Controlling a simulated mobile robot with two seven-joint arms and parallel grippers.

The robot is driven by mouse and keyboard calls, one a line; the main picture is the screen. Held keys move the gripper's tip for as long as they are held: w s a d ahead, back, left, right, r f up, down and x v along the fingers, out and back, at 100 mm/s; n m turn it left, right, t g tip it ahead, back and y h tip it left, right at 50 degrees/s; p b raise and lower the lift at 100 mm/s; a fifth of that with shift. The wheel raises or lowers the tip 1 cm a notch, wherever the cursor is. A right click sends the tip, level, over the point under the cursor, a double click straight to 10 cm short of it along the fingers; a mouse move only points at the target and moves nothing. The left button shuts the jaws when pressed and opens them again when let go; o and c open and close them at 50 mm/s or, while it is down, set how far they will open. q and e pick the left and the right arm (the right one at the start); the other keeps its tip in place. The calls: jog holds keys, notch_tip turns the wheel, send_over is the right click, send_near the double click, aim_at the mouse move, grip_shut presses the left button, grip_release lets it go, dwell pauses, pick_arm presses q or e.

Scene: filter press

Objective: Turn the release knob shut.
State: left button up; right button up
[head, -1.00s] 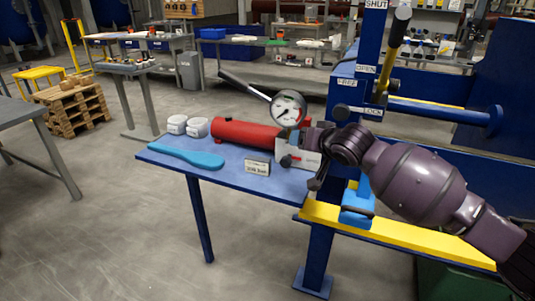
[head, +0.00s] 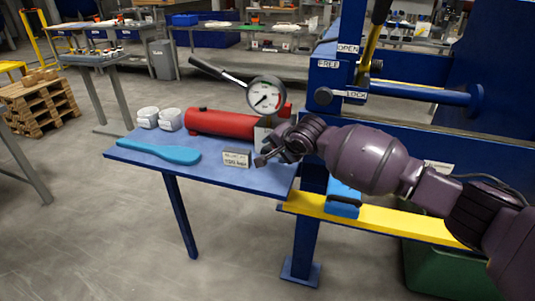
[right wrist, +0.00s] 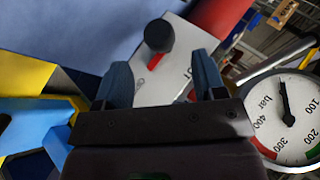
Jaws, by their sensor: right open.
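The release knob (right wrist: 159,35) is dark and round with a red pointer, on the pale block (right wrist: 160,82) of the hand pump. My right gripper (right wrist: 161,78) is open, its two fingers pointing at the block. The knob shows beyond the fingertips, near the middle between them, with nothing gripped. In the head view my right gripper (head: 270,152) is in front of the block and hides the knob. The red pump cylinder (head: 215,122) lies on the blue side table (head: 215,180). My left gripper is not in view.
The pressure gauge (head: 266,95) stands above the block, close to the right finger in the wrist view. The pump lever (head: 222,73) slopes up left. The blue press frame is at right.

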aim_at(269, 151)
jog(key=x, duration=0.2)
jog(key=b+x, duration=0.1)
jog(key=x, duration=0.2)
jog(key=shift+s+d+f+b, duration=0.15)
jog(key=shift+s+f+b, duration=0.05)
jog(key=shift+b, duration=0.1)
jog(key=shift+w+a+f, duration=0.3)
jog(key=shift+w, duration=0.15)
jog(key=shift+w+a+b, duration=0.1)
jog(key=shift+w+b, duration=0.05)
jog(key=shift+b, duration=0.2)
jog(key=shift+r, duration=0.1)
jog(key=shift+c, duration=0.3)
